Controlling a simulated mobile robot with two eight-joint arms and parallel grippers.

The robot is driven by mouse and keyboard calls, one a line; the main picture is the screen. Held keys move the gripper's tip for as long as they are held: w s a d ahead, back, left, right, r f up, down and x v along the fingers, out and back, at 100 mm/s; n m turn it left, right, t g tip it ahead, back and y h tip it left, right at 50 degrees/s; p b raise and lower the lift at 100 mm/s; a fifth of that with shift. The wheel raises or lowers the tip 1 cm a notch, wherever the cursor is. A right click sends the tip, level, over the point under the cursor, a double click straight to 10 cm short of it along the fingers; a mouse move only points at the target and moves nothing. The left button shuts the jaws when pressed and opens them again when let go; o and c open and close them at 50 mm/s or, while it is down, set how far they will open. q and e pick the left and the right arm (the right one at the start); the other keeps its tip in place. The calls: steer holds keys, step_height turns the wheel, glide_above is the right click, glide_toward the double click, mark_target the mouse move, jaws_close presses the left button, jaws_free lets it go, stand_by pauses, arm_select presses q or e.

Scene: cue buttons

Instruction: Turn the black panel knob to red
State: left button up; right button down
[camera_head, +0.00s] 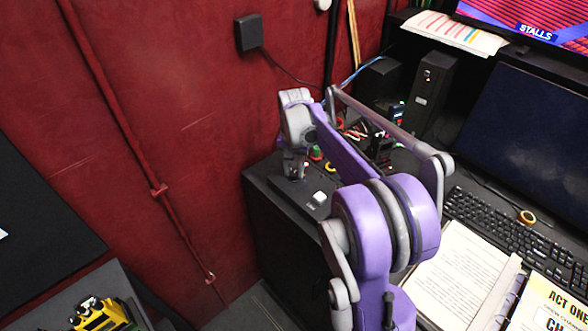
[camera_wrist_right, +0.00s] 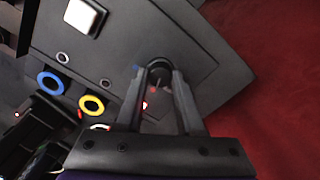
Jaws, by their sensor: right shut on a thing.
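The black panel knob (camera_wrist_right: 159,74) shows in the right wrist view between the fingertips of my right gripper (camera_wrist_right: 160,82). The fingers are closed on it from both sides. In the head view my right gripper (camera_head: 293,168) points down at the left part of the dark control panel (camera_head: 283,193), and the knob is mostly hidden there. A small red mark (camera_wrist_right: 144,105) shows beside the left finger in the wrist view. Which mark the knob points to cannot be made out. My left gripper is not in view.
A white square button (camera_head: 319,198) sits on the panel. Blue (camera_wrist_right: 50,83) and yellow (camera_wrist_right: 91,105) rings show in the wrist view. A red wall (camera_head: 190,130) is close on the left. A keyboard (camera_head: 500,235) and open binder (camera_head: 455,275) lie right.

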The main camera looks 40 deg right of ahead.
mark_target(294, 173)
stand_by(0.3)
steer(key=c, duration=0.5)
jaws_free()
steer(key=shift+c, duration=0.2)
step_height(294, 173, up, 11)
steer(key=shift+p, duration=0.3)
